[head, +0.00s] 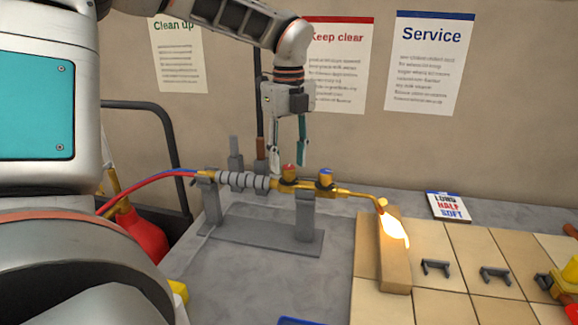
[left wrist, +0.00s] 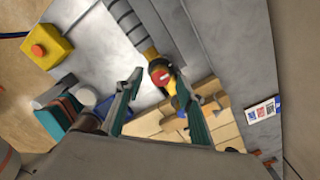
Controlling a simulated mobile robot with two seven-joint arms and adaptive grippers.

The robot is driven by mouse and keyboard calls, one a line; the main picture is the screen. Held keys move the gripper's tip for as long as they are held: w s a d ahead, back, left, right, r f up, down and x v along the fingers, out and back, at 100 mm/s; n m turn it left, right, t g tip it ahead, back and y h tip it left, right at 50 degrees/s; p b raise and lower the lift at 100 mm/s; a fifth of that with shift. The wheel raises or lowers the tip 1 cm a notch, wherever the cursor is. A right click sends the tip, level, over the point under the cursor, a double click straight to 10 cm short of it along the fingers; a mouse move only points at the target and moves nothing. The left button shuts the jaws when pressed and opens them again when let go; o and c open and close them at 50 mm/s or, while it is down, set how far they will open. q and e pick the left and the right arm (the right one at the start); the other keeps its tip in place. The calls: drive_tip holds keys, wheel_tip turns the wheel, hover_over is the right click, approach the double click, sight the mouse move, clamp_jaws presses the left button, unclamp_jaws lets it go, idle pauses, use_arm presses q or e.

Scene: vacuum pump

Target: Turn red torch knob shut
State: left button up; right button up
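The torch (head: 243,180) lies on a grey stand (head: 308,215), with a grey ribbed grip and a brass body. Its red knob (head: 289,169) sits on top, left of the blue knob (head: 326,172). A bright flame (head: 395,230) burns at the nozzle. My left gripper (head: 289,158) points down over the red knob, fingers apart. In the left wrist view the red knob (left wrist: 160,76) shows between the spread fingertips; I cannot tell whether they touch it. The blue knob is partly hidden there by a finger. My right gripper is not in view.
A tan brick (head: 394,262) stands in the flame on a tiled area (head: 447,240). Grey brackets (head: 436,267) lie right of it. A small printed card (head: 448,206) lies behind. Red and blue hoses (head: 150,180) run left from the torch.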

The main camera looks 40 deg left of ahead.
use_arm(q)
drive_tip(key=shift+f, duration=1.1)
clamp_jaws()
